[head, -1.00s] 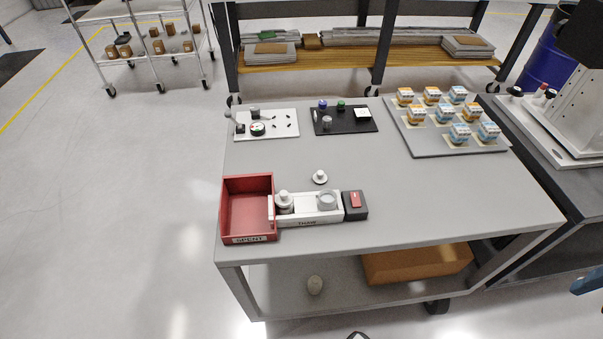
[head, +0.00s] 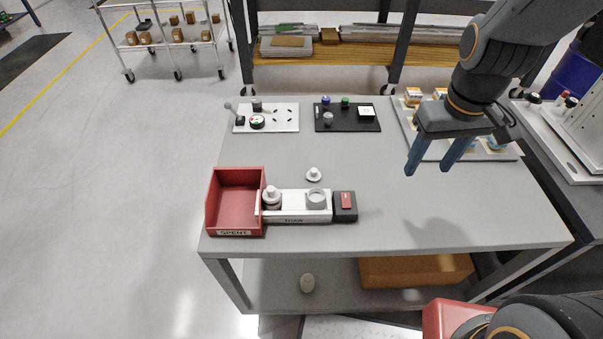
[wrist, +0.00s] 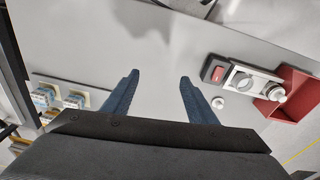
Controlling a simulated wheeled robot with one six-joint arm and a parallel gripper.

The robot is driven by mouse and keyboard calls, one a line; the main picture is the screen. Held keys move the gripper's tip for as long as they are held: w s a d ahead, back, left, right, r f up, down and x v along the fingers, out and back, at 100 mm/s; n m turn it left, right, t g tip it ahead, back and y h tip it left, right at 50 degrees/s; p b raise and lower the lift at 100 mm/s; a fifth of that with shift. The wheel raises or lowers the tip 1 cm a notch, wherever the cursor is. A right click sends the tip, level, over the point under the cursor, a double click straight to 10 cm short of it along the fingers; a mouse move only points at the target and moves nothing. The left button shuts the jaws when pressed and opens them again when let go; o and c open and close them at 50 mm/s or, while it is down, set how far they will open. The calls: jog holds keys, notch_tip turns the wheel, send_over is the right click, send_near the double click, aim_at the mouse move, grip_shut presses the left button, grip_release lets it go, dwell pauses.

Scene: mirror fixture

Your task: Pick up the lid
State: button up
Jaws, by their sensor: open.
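A small white lid with a knob (head: 314,174) lies on the grey table behind the white fixture marked THAW (head: 296,214). It also shows in the wrist view (wrist: 218,103). The fixture carries an open grey round cup (head: 316,198) on its right and a second knobbed, covered round piece (head: 271,198) on its left. My gripper (head: 428,170) is open and empty above the table, well to the right of the lid. In the wrist view its two fingers (wrist: 158,77) stand apart with only bare table between them.
A red bin marked SPENT (head: 236,230) adjoins the fixture's left end. A dark box with a red switch (head: 346,205) adjoins its right. A white board (head: 285,120), a black board (head: 347,125) and a tray of small boxes (head: 408,131) lie behind. The middle-right table is clear.

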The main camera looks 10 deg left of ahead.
jog(key=w+a+f+n+b, duration=0.1)
jog(key=w+a+f+n, duration=0.15)
jog(key=a+n, duration=0.35)
jog(key=w+a+f+n+b, duration=0.1)
jog(key=w+a+f+n, duration=0.2)
jog(key=a, duration=0.5)
jog(key=n+g+b, duration=0.1)
jog(key=n, duration=0.7)
send_over(314, 170)
jog(key=shift+f, duration=0.85)
jog(key=shift+a+f, duration=0.1)
jog(key=shift+f, duration=0.15)
jog(key=shift+f+p, duration=1)
jog(key=shift+f, duration=2.65)
jog(key=c, duration=1.1)
